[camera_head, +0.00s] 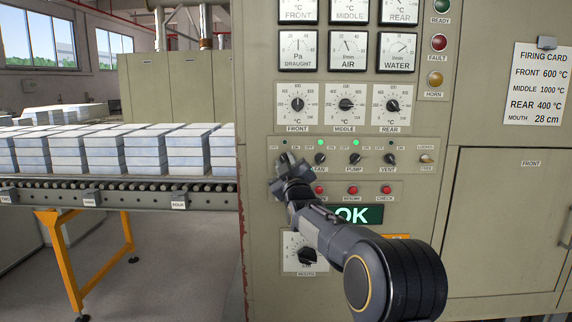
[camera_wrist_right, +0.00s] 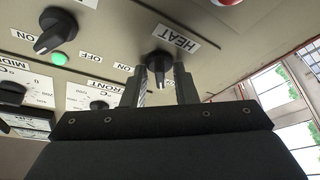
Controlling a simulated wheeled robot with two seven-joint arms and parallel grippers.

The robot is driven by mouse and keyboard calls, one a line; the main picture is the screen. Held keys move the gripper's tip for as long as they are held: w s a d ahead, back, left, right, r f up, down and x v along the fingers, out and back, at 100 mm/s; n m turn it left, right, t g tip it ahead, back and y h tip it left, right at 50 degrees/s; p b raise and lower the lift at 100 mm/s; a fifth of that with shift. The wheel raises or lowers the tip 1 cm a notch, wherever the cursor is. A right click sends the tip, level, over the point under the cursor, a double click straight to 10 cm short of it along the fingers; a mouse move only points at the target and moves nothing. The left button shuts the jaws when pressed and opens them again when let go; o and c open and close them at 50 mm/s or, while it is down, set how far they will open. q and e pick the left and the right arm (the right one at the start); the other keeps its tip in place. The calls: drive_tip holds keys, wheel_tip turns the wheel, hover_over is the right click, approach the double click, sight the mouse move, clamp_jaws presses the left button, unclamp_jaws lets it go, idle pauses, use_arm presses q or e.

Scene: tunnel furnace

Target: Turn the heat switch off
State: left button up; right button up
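The heat switch is a black knob (camera_wrist_right: 159,66) beside the HEAT label (camera_wrist_right: 174,39) in the right wrist view. Its handle stands roughly upright in that view, and I cannot tell its exact setting. An ON label (camera_wrist_right: 123,67) is left of it; its OFF label is hidden there. In the head view the lamp above this switch (camera_head: 285,142) looks dark. My right gripper (camera_wrist_right: 160,86) has one finger on each side of the knob, with small gaps visible. It also shows in the head view (camera_head: 286,166), covering most of the switch. My left gripper is not in view.
The fan switch (camera_head: 320,158), pump switch (camera_head: 355,158) and vent switch (camera_head: 390,158) sit to the right. The fan and pump lamps are lit green. Red buttons (camera_head: 352,190) and a green OK display (camera_head: 358,214) lie below. A roller conveyor (camera_head: 110,196) with stacked blocks is at left.

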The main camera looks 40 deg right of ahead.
drive_tip(key=shift+o, duration=0.2)
drive_tip(key=b+v, duration=0.2)
drive_tip(key=v, duration=0.5)
drive_tip(key=shift+s+a+f, duration=0.2)
drive_tip(key=shift+s, duration=0.1)
